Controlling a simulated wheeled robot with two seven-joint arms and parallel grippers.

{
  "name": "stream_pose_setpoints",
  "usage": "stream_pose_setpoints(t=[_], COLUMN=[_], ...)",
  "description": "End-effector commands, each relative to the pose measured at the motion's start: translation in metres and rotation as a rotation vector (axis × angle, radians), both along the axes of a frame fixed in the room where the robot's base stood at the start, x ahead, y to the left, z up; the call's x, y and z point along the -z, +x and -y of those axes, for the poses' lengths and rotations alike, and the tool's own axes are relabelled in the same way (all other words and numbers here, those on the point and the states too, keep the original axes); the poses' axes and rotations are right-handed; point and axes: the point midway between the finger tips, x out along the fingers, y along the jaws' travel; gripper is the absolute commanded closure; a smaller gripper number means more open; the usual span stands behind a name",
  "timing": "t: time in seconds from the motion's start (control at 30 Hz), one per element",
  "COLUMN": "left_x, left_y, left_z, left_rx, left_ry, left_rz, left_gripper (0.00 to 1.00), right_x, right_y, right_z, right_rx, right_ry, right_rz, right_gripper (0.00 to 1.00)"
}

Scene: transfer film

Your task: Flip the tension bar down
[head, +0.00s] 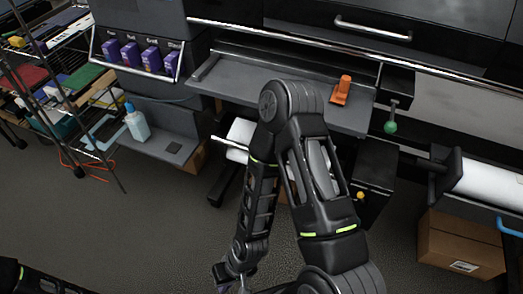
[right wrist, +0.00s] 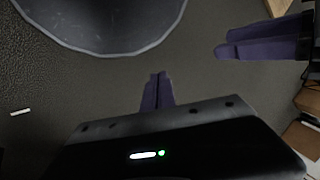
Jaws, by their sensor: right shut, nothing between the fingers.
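The large dark printer (head: 235,75) fills the back of the head view. Below its front shelf a thin pale bar (head: 229,149) runs in from the left and passes behind my right arm; it may be the tension bar, but I cannot tell for sure. My right arm hides the middle part below the shelf. My right gripper (head: 226,286) hangs low at the bottom edge, well apart from the bar. In the right wrist view its purple fingertips (right wrist: 158,76) are together and empty. My left gripper (right wrist: 220,50) shows at the right there, its fingers together.
An orange handle (head: 342,90) stands on the shelf, with a green knob (head: 390,127) to its right. A white roll (head: 487,182) and a cardboard box (head: 460,245) are at right. A wire rack (head: 62,95) and bottle (head: 136,124) are left.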

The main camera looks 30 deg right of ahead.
Motion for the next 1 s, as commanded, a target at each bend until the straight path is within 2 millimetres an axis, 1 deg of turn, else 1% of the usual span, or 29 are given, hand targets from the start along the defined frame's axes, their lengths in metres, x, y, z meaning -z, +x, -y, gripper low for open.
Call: stream_pose_setpoints(t=[0.1, 0.17, 0.27, 0.37, 0.47, 0.5, 0.57, 0.6, 0.67, 0.7, 0.73, 0.8, 0.9, 1.0], left_x=[0.000, 0.000, 0.001, 0.004, 0.007, 0.008, 0.011, 0.012, 0.014, 0.015, 0.016, 0.017, 0.018, 0.018], left_y=[0.000, 0.000, 0.000, 0.000, 0.000, 0.000, 0.000, 0.000, 0.000, 0.000, 0.000, 0.000, 0.001, 0.001], left_z=[0.000, 0.000, 0.000, 0.000, 0.000, 0.000, 0.000, 0.000, 0.000, 0.000, 0.000, 0.000, 0.000, 0.000], left_rx=[0.000, 0.000, 0.000, 0.000, 0.000, 0.000, 0.000, 0.000, 0.000, 0.000, 0.000, 0.000, 0.000, -0.001], left_ry=[0.000, 0.000, 0.000, 0.000, 0.000, 0.000, 0.000, 0.000, 0.000, 0.000, 0.000, 0.000, 0.000, 0.000], left_rz=[0.000, 0.000, 0.000, 0.000, 0.001, 0.001, 0.001, 0.001, 0.001, 0.001, 0.001, 0.001, 0.001, 0.002], left_gripper=[0.63, 0.58, 0.50, 0.42, 0.33, 0.32, 0.32, 0.32, 0.32, 0.32, 0.32, 0.32, 0.32, 0.32], right_x=[0.000, 0.000, 0.005, 0.015, 0.019, 0.016, 0.002, -0.013, -0.042, -0.064, -0.080, -0.115, -0.148, -0.159], right_y=[0.000, 0.001, 0.010, 0.036, 0.081, 0.103, 0.138, 0.161, 0.191, 0.208, 0.218, 0.234, 0.244, 0.245], right_z=[0.000, 0.001, 0.010, 0.037, 0.086, 0.110, 0.149, 0.174, 0.207, 0.226, 0.238, 0.260, 0.276, 0.281], right_rx=[0.000, 0.002, 0.029, 0.105, 0.234, 0.296, 0.399, 0.472, 0.578, 0.647, 0.696, 0.797, 0.890, 0.925], right_ry=[0.000, -0.003, -0.039, -0.135, -0.293, -0.368, -0.486, -0.561, -0.664, -0.722, -0.761, -0.831, -0.887, -0.906], right_rz=[0.000, 0.001, 0.017, 0.063, 0.159, 0.215, 0.313, 0.384, 0.493, 0.561, 0.608, 0.700, 0.780, 0.804], right_gripper=[1.00, 1.00, 1.00, 1.00, 1.00, 1.00, 1.00, 1.00, 1.00, 1.00, 1.00, 1.00, 1.00, 1.00])
